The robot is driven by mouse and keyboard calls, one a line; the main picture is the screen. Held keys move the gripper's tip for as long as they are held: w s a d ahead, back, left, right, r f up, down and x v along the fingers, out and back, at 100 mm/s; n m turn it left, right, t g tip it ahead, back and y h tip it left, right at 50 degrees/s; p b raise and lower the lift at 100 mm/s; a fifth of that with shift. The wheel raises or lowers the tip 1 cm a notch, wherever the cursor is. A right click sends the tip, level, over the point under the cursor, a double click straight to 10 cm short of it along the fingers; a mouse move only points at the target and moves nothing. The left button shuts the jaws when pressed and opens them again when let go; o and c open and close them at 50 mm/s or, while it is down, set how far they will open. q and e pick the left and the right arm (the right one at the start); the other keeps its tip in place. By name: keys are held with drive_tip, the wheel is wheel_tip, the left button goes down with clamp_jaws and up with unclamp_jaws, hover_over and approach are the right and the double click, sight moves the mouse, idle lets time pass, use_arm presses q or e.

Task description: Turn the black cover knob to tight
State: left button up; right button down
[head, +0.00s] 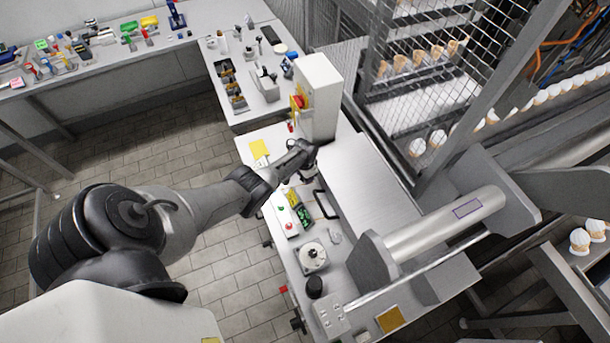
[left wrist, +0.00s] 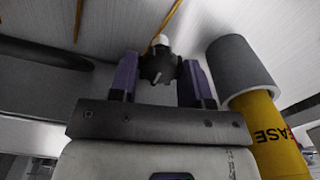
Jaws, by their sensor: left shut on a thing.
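The black cover knob (left wrist: 158,68) shows in the left wrist view as a dark lobed knob with a pale mark on it and a white piece above it. It sits between the two purple fingers of my left gripper (left wrist: 156,82), which is shut on it. In the head view my left arm reaches in from the left, and its gripper (head: 304,165) is low over the white bench, in front of the white upright box. The knob is hidden or too small to tell there. My right gripper is in neither view.
A yellow tube with a grey cap (left wrist: 240,68) stands close on the right in the wrist view. A mesh guard stands behind.

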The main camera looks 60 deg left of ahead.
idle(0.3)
use_arm(q)
drive_tip(key=o, duration=0.9)
wheel_tip(320, 180, up, 6)
drive_tip(key=p, duration=0.3)
drive_tip(key=shift+r+p, duration=0.9)
drive_tip(key=shift+r, duration=3)
